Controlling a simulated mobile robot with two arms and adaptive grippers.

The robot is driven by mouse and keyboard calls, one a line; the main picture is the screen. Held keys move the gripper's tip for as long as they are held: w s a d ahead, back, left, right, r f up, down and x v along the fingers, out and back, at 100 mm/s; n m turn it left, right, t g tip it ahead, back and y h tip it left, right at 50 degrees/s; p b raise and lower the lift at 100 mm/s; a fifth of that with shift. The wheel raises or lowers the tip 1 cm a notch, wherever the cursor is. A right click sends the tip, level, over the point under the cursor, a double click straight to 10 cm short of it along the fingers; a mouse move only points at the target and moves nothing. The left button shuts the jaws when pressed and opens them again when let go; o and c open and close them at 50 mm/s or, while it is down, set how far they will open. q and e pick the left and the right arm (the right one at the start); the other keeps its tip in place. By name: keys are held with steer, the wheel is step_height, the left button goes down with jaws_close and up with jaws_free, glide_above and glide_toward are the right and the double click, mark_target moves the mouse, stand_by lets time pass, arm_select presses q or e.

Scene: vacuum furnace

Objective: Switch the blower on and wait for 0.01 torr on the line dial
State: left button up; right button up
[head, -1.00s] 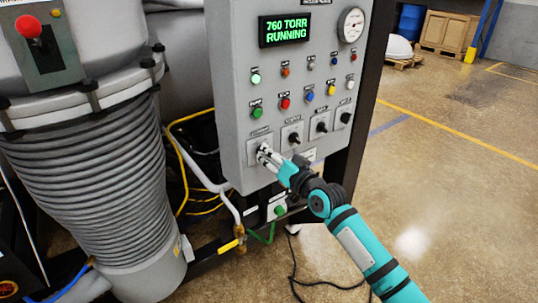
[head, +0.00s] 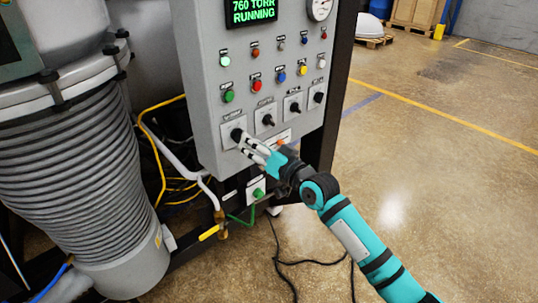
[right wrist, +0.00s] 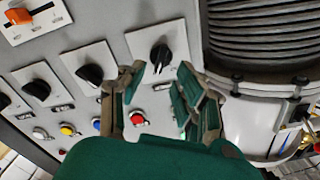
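The grey control panel (head: 205,90) has a row of black rotary knobs low on its face; their labels are too small to read, so I cannot tell which is the blower's. My right gripper (head: 245,142) is open and empty at the leftmost knob (head: 237,134). In the right wrist view that knob (right wrist: 160,58) lies just beyond the gap between the spread fingers (right wrist: 160,88), apart from them. The green display (head: 251,10) reads 760 TORR RUNNING. A round white dial (head: 319,9) is cut by the top edge; its reading is unclear. My left gripper is out of view.
Coloured buttons, including a green one (head: 229,96) and a red one (head: 257,86), sit above the knobs. An orange handle (right wrist: 18,15) is on a neighbouring plate. A ribbed grey bellows (head: 70,185) stands left.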

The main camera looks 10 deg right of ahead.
steer(key=v, duration=0.7)
steer(key=shift+s+d, duration=0.2)
